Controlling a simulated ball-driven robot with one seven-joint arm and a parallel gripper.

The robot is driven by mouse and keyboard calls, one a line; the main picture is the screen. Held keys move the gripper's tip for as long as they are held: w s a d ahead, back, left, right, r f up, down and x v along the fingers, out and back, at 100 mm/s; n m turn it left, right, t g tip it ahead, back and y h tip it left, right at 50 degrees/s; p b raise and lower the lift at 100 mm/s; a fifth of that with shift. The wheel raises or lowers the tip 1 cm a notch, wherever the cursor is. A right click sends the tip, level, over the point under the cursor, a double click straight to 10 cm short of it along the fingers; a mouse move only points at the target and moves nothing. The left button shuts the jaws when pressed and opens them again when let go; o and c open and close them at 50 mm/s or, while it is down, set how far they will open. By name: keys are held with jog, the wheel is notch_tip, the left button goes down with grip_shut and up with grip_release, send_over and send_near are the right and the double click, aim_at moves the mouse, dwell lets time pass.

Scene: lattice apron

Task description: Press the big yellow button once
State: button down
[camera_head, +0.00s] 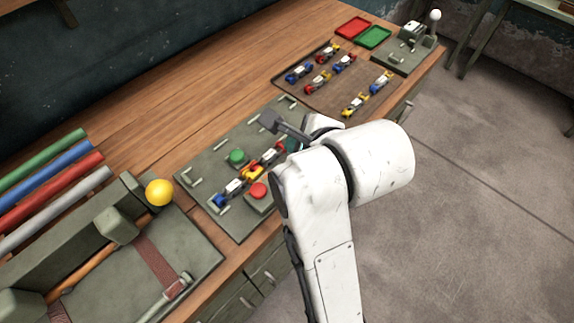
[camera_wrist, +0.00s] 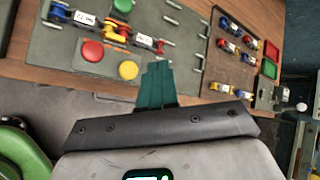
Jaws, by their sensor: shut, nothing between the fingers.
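The big yellow button (camera_wrist: 128,70) shows in the wrist view on the near edge of a grey-green board (camera_wrist: 180,30), beside a red button (camera_wrist: 93,50). In the head view my arm hides the yellow button. The red button also shows there (camera_head: 258,191), with a green button (camera_head: 237,157) across the board. My gripper (camera_wrist: 158,66) has its teal fingers shut and empty, over the board's near edge. In the wrist view its tips are just right of the yellow button, apart from it in the picture. Their height above the board cannot be told.
A row of toy cars (camera_head: 252,172) sits between the buttons, with metal pegs around. A brown tray (camera_head: 330,98) holds several more cars. A yellow ball (camera_head: 159,192) tops a fixture at left. Red (camera_head: 352,27) and green (camera_head: 373,38) trays stand at the far end.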

jog(key=shift+a+r+m+y, duration=0.3)
jog(key=shift+a+r+m, duration=0.2)
jog(key=shift+a+r, duration=0.35)
jog(key=shift+f, duration=0.2)
notch_tip(320, 180, down, 7)
jog(key=b, duration=0.7)
jog(key=shift+f+b, duration=0.4)
jog(key=shift+f, duration=0.4)
jog(key=shift+f, duration=0.1)
dwell(0.6)
jog(key=shift+f, duration=0.3)
